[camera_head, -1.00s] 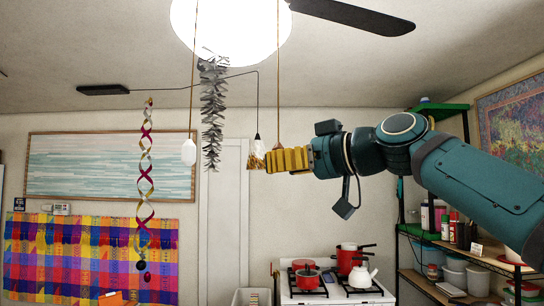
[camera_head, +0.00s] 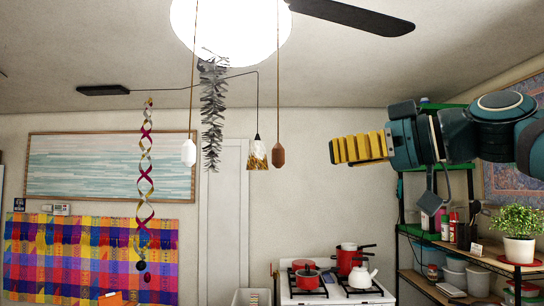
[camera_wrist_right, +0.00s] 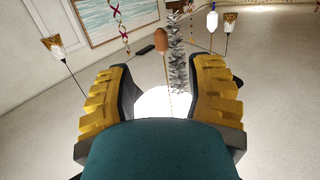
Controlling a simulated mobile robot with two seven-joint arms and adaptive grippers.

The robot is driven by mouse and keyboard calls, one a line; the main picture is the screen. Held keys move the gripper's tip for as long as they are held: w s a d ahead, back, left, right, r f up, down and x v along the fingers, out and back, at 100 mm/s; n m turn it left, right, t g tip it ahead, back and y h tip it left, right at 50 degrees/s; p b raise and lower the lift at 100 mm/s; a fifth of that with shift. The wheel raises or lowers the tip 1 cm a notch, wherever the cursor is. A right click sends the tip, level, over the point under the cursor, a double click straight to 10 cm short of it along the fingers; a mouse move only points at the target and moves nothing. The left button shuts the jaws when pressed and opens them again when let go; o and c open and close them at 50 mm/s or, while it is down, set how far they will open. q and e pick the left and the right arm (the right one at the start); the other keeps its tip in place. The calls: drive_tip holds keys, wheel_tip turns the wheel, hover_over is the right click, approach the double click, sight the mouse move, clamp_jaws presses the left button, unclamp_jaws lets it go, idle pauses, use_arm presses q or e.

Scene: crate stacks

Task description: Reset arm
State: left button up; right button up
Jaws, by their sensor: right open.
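My right arm comes in from the right in the head view. Its yellow-fingered right gripper (camera_head: 358,148) is raised in the air, pointing left, with nothing in it. In the right wrist view the two yellow fingers of the right gripper (camera_wrist_right: 160,98) stand apart, open and empty. A brown wooden pull weight (camera_head: 278,156) hangs on a cord to the left of the gripper, clear of it; it also shows in the right wrist view (camera_wrist_right: 161,40). My left gripper is not in view.
A lit ceiling lamp (camera_head: 230,25), a white pull weight (camera_head: 189,152), a grey tinsel garland (camera_head: 212,115), a small lampshade (camera_head: 257,155) and a twisted ribbon (camera_head: 146,190) hang left of the gripper. Below stands a stove (camera_head: 330,296) with red pots. Right are shelves (camera_head: 470,262) with a plant (camera_head: 518,220).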

drive_tip(key=w+a+f+m+h+b, duration=0.1)
drive_tip(key=w+f+m+h, duration=0.15)
drive_tip(key=w+f, duration=0.65)
drive_tip(key=w+f+m+h+b, duration=0.1)
drive_tip(key=w+f+m+h, duration=0.2)
drive_tip(key=f, duration=1)
drive_tip(key=w+f+m+g+h+b, duration=0.1)
drive_tip(key=w+f+m, duration=0.1)
drive_tip(key=f, duration=1.2)
drive_tip(key=w+f+m+g+h+b, duration=0.1)
drive_tip(key=w+f+m, duration=0.15)
drive_tip(key=f, duration=1.15)
drive_tip(key=s+f+g+h+b, duration=0.1)
drive_tip(key=s+f, duration=0.1)
drive_tip(key=f, duration=0.6)
drive_tip(key=s+f+b, duration=0.1)
drive_tip(key=s+f, duration=0.1)
drive_tip(key=f, duration=0.7)
drive_tip(key=s+f+m+g+h+b, duration=0.1)
drive_tip(key=s+f+m+g+b, duration=0.2)
drive_tip(key=s+f, duration=2.2)
drive_tip(key=shift+d+f+g, duration=0.2)
drive_tip(key=shift+f+g, duration=0.25)
drive_tip(key=shift+g, duration=0.25)
drive_tip(key=shift+s+h, duration=0.1)
drive_tip(key=shift+h, duration=0.15)
